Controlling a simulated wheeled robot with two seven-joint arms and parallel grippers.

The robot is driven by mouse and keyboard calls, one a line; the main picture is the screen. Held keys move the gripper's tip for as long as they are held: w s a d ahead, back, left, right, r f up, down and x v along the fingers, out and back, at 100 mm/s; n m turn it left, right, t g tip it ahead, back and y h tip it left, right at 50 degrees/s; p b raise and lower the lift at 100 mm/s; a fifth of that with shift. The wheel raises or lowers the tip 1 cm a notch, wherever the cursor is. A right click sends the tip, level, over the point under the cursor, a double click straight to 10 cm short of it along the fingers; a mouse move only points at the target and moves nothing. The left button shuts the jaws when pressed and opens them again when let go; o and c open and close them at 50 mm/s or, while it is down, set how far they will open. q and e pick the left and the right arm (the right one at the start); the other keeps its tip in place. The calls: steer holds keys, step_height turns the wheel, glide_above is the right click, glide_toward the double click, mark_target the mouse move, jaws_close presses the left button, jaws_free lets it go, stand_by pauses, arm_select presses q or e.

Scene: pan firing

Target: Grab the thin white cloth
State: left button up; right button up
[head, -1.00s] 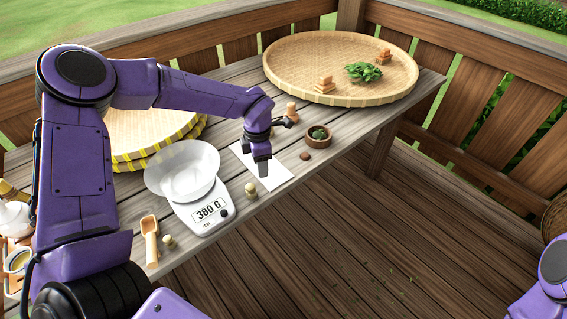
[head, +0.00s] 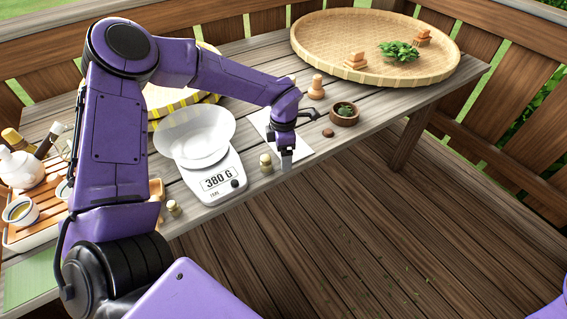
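The thin white cloth (head: 298,141) lies flat on the wooden table near its front edge, right of the scale. My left gripper (head: 286,163) points down at the cloth's front edge and covers part of it. Its fingers are small and seen nearly edge-on, so I cannot tell whether they are open or shut, or whether they touch the cloth. Only a piece of my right arm (head: 548,305) shows at the lower right corner; its gripper is out of view.
A scale (head: 218,183) reading 380 G with a white bowl stands left of the cloth. A small bottle (head: 266,163) is close beside the gripper. A wooden bowl (head: 344,114) and a brown lump (head: 328,132) lie right. A big woven tray (head: 320,55) is behind. A tea tray (head: 28,237) stands far left.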

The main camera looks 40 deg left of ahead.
arm_select(q)
steer(key=shift+f, duration=0.15)
jaws_close()
stand_by(0.5)
stand_by(0.4)
step_height(320, 180, up, 30)
steer(key=p, duration=2.4)
steer(key=shift+w, duration=0.1)
